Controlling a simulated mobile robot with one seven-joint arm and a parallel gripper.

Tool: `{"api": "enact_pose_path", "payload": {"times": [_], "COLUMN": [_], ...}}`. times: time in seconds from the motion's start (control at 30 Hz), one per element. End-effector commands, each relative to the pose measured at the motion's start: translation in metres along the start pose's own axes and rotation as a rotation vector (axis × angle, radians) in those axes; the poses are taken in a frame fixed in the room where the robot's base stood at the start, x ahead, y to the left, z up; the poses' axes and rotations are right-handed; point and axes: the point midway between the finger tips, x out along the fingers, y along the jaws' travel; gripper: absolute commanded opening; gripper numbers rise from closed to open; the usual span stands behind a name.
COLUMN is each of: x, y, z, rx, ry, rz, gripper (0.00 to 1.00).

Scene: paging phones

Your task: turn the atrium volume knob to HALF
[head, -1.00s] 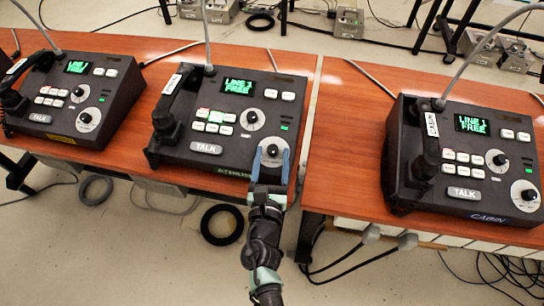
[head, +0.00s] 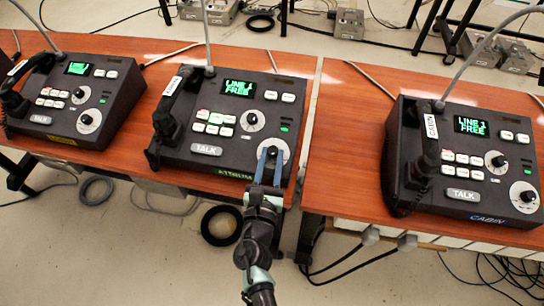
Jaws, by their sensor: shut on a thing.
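The atrium phone (head: 200,165) is the dark middle unit, with a green ATRIUM label (head: 235,174) on its front edge. The knob's pointer and the small dial markings cannot be read. The screen (head: 239,88) shows LINE 1 FREE.
The cabin phone (head: 440,205) stands on the right desk, and another phone (head: 90,135) stands at the left. The atrium handset (head: 166,118) lies along its phone's left side. A gap separates the two wooden desks (head: 345,120). Cables lie on the floor.

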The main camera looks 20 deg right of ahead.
Motion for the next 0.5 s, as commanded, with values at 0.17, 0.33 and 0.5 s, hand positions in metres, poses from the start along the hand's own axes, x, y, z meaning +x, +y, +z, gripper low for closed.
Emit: {"api": "enact_pose_path", "payload": {"times": [0.17, 0.33, 0.5], "x": [0.0006, 0.0015, 0.0025], "y": [0.0046, 0.0080, 0.0105], "z": [0.0011, -0.0005, -0.0024], "rx": [0.032, 0.066, 0.101], "ry": [-0.002, -0.007, -0.011], "rz": [-0.105, -0.238, -0.367], "gripper": [0.00, 0.00, 0.00]}}
